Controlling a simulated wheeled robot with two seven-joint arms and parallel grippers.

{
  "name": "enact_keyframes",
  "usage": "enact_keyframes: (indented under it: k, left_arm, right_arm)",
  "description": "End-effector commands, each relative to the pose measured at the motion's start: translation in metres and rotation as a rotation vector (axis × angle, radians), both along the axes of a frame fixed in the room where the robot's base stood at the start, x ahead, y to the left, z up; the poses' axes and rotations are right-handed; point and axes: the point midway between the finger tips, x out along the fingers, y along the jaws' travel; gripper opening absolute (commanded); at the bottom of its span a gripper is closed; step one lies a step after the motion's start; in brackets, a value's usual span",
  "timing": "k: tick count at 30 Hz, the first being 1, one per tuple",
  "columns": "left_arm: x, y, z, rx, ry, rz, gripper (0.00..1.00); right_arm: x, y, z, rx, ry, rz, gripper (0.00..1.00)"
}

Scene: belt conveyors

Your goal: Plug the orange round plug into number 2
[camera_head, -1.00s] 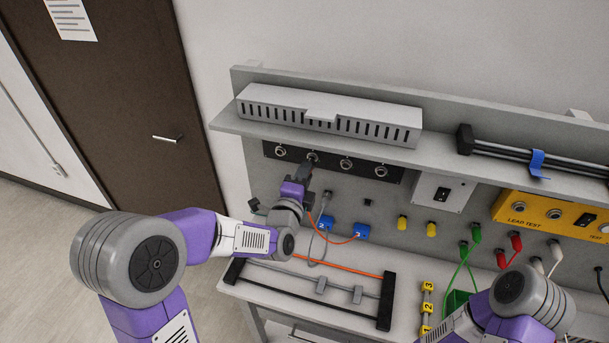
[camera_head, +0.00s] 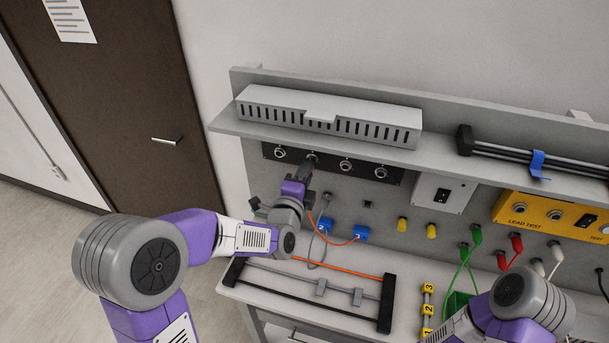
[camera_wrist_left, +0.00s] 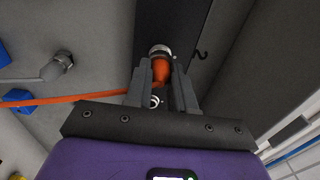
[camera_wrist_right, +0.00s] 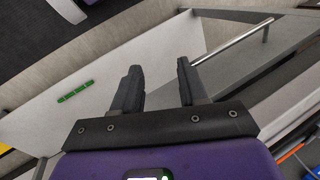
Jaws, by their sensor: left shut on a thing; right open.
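The orange round plug (camera_wrist_left: 161,69) is held between the fingers of my left gripper (camera_wrist_left: 160,85). Its front end meets a metal socket ring (camera_wrist_left: 160,50) in the left wrist view; how deep it sits I cannot tell. In the head view my left gripper (camera_head: 304,172) is at the black socket panel (camera_head: 329,161), at the second socket from the left (camera_head: 312,158). An orange cable (camera_wrist_left: 55,100) runs left from the plug. The panel's numbers are not readable. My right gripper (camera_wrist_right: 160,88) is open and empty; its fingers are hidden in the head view.
A shelf (camera_head: 440,131) with a slotted grey box (camera_head: 328,116) overhangs the panel. Blue connectors (camera_head: 361,233), a grey cable and yellow plugs (camera_head: 402,224) are on the board nearby. A rack (camera_head: 386,303) lies on the bench below, beside yellow number tags (camera_head: 428,289).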

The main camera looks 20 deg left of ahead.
Motion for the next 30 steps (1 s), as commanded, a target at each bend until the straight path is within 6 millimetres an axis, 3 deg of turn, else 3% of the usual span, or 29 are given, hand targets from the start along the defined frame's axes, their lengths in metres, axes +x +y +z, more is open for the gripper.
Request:
enact_keyframes:
  k: [9, 10, 15, 25, 30]
  left_arm:
    - [0.003, 0.000, 0.000, 0.000, -0.001, 0.000, 0.00]
    - [0.003, 0.000, 0.000, 0.000, -0.001, 0.000, 0.26]
    - [0.003, 0.000, 0.000, 0.000, -0.001, 0.000, 0.53]
    - [0.000, 0.000, 0.000, 0.000, 0.000, 0.000, 0.53]
    - [-0.020, 0.001, 0.000, -0.001, -0.002, -0.001, 0.53]
  right_arm:
    - [0.000, 0.000, -0.001, 0.000, 0.000, 0.000, 0.43]
    - [0.000, 0.000, -0.001, 0.000, 0.000, 0.000, 0.43]
    - [0.000, 0.000, -0.001, 0.000, 0.000, 0.000, 0.43]
    - [0.000, 0.000, -0.001, 0.000, 0.000, 0.000, 0.43]
    - [0.000, 0.000, -0.005, 0.000, 0.000, 0.000, 0.43]
